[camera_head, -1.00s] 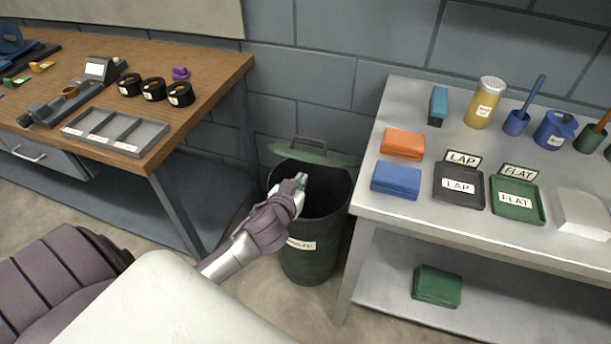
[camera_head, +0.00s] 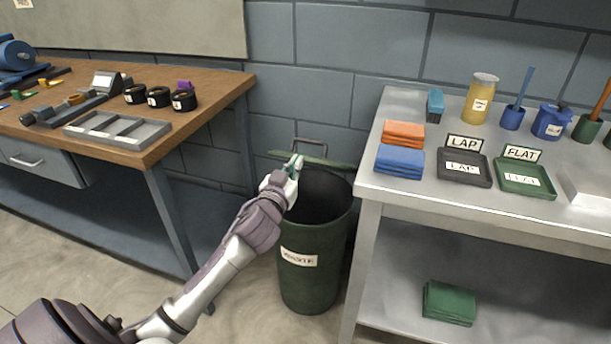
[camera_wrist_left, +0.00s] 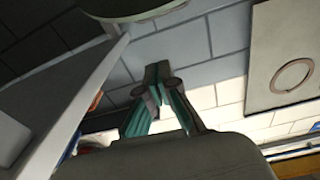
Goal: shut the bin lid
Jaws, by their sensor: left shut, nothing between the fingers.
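The dark green waste bin (camera_head: 312,255) stands on the floor between the two tables, its mouth open. Its green lid (camera_head: 338,162) is raised at the back of the bin, with a handle (camera_head: 310,143) on it. My left gripper (camera_head: 297,160) is at the left rear of the bin mouth, in front of the lid's left part. I cannot tell whether it touches the lid. Its green fingers (camera_wrist_left: 158,72) meet at the tips in the left wrist view, shut and empty. My right gripper is out of view.
A wooden workbench (camera_head: 215,95) stands left of the bin and a grey metal table (camera_head: 400,205) stands close on its right. A block wall (camera_head: 340,50) is behind. Bare floor (camera_head: 235,310) lies in front.

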